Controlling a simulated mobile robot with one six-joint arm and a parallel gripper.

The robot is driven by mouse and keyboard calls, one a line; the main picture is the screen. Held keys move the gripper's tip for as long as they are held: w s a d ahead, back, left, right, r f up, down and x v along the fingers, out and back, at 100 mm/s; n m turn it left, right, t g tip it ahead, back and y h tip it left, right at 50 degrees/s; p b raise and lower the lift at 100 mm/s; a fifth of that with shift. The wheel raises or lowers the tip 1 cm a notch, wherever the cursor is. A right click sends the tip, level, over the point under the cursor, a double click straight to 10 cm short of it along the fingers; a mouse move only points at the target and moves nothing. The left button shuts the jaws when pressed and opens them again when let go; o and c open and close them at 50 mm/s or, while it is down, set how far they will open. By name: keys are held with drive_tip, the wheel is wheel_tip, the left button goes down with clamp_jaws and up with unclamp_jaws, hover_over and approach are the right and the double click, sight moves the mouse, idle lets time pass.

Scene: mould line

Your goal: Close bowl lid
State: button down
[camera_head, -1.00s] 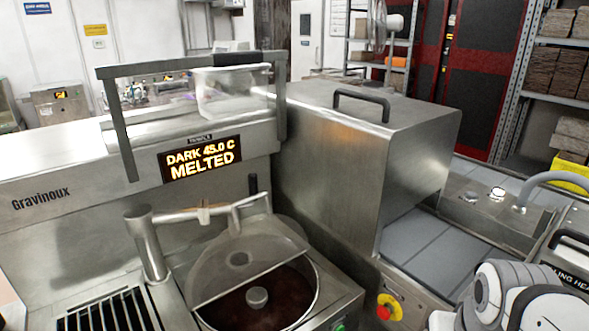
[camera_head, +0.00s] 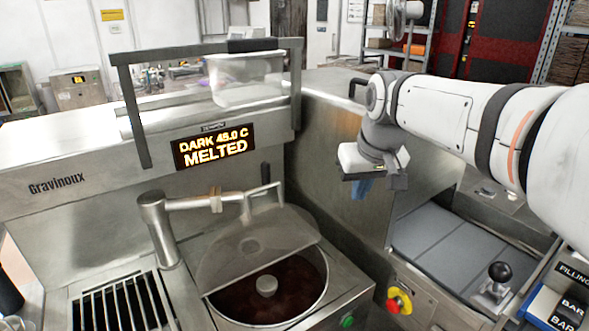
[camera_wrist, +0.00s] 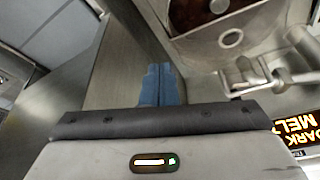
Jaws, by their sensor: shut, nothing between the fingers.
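The bowl (camera_head: 325,290) of dark melted chocolate is set in the steel machine, with a pale hub in its middle. Its clear lid (camera_head: 235,246) stands tilted up over the back half, leaving the front half uncovered. A bent metal bar (camera_head: 264,188) rises at the lid's back edge. My gripper (camera_head: 358,190) is right of the lid and higher, apart from it, with its blue fingers pointing down. In the wrist view the fingers (camera_wrist: 160,85) are together and empty. Part of the bowl (camera_wrist: 190,48) shows at the top of that view, mostly cut off.
A pipe on a post (camera_head: 158,230) stands left of the lid. A display (camera_head: 214,147) reads DARK 45.0 C MELTED. A large steel cover (camera_head: 330,140) is behind my gripper. A grate (camera_head: 115,303) lies left of the bowl; a red and yellow button (camera_head: 399,301) is at right.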

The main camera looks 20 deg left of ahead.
drive_tip(key=w+a+r+n+y, duration=0.1)
drive_tip(key=w+a+r+n, duration=0.1)
drive_tip(key=a, duration=1)
drive_tip(key=w+a+r+n+y, duration=0.1)
drive_tip(key=w+a+r+n, duration=0.15)
drive_tip(key=a, duration=0.95)
drive_tip(key=x, duration=0.3)
drive_tip(key=p+x, duration=0.1)
drive_tip(key=x, duration=0.2)
drive_tip(key=s+x, duration=0.1)
drive_tip(key=x, duration=0.2)
drive_tip(key=shift+f+p, duration=0.3)
drive_tip(key=s+d, duration=0.2)
drive_tip(key=d, duration=0.1)
drive_tip(key=shift+s+d+f, duration=0.15)
